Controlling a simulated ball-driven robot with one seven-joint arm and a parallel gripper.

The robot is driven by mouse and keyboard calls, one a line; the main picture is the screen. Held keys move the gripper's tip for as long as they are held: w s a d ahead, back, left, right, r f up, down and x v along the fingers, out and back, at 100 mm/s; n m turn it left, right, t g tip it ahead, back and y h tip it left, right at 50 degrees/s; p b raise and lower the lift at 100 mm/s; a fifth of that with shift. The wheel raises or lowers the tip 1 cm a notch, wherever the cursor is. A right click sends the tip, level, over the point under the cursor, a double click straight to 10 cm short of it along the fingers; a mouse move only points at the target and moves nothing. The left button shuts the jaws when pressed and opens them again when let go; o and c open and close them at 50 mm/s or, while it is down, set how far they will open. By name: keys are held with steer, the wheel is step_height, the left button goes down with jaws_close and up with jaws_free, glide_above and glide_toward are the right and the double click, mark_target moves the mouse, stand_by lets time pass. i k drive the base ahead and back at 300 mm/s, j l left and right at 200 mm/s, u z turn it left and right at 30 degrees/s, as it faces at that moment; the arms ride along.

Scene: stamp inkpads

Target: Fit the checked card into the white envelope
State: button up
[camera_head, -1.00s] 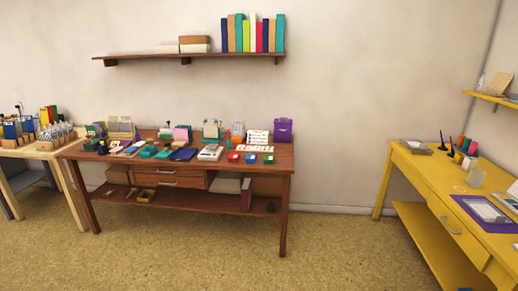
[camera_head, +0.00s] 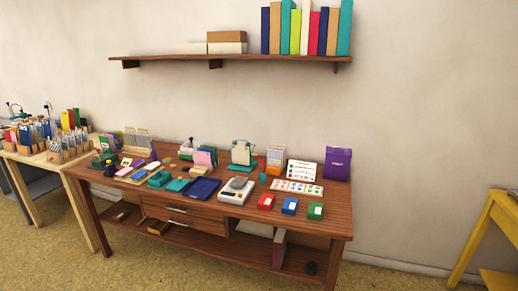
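I cannot make out a checked card or a white envelope for certain in the head view; the items on the brown wooden desk (camera_head: 335,222) are small. A white printed card (camera_head: 302,171) stands upright at the back right of the desk. A white sheet with coloured marks (camera_head: 297,187) lies flat in front of it. Red (camera_head: 266,202), blue (camera_head: 290,206) and green (camera_head: 315,211) inkpads sit in a row near the right front. My gripper is not in view.
A white scale-like device (camera_head: 237,191), a dark blue tray (camera_head: 201,189) and a purple box (camera_head: 337,163) stand on the desk. A wall shelf (camera_head: 170,57) holds books. A pale wooden table (camera_head: 52,160) is at left, a yellow table (camera_head: 505,212) at right. Floor in front is clear.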

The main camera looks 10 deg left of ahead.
mark_target(141, 140)
steer(key=i+j+u, duration=0.1)
steer(key=i+u, duration=0.3)
steer(key=i, duration=0.15)
steer(key=i+l+u, duration=0.1)
steer(key=i+u, duration=0.35)
steer(key=i+l+u, duration=0.4)
steer(key=i, duration=0.2)
steer(key=i+j+u, duration=0.15)
steer(key=i+u, duration=0.55)
steer(key=i, duration=0.25)
steer(key=i+j+z, duration=0.35)
steer(key=i, duration=0.25)
steer(key=i+j+z, duration=0.3)
steer(key=i, duration=0.25)
steer(key=j, duration=0.1)
